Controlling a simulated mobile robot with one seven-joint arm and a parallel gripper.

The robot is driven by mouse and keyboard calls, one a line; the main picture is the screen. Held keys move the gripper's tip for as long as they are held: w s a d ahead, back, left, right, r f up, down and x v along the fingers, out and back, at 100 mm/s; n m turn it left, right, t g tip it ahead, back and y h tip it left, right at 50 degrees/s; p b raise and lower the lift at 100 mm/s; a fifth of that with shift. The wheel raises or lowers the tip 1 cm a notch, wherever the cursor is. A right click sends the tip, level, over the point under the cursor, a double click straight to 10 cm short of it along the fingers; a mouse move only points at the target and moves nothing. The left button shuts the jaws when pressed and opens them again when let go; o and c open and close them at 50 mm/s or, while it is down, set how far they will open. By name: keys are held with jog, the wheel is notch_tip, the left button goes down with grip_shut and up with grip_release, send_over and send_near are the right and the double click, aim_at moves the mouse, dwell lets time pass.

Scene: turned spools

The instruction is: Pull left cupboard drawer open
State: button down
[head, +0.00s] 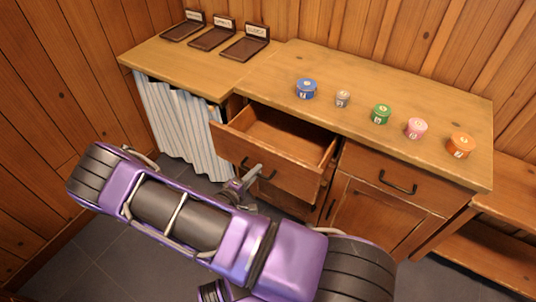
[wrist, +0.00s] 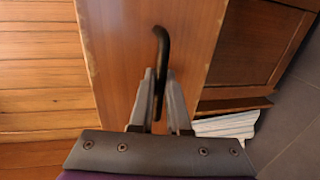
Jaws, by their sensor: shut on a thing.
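The left cupboard drawer (head: 285,158) stands pulled out from the cupboard in the head view, and its inside is visible and looks empty. Its wooden front (wrist: 190,30) fills the middle of the wrist view. My gripper (wrist: 162,80) is at the drawer's dark curved handle (wrist: 161,50), with one finger on each side, shut on it. In the head view my gripper (head: 252,178) is in front of the drawer front, and my purple arm hides part of the floor and the lower cupboard.
Several spools stand on the worktop, among them a blue one (head: 306,89) and an orange one (head: 461,145). Three dark trays (head: 245,48) lie at the back left. The right drawer (head: 390,180) is closed. A striped curtain (head: 175,120) hangs at left; a bench (head: 505,210) stands at right.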

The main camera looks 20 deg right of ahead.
jog(key=v, duration=0.2)
jog(key=f+v, duration=0.1)
jog(key=v, duration=0.2)
jog(key=shift+s+a, duration=0.25)
jog(key=shift+a, duration=0.15)
jog(key=c, duration=0.9)
grip_release()
jog(key=v, duration=1.7)
jog(key=shift+s+a, duration=0.1)
jog(key=shift+a, duration=0.05)
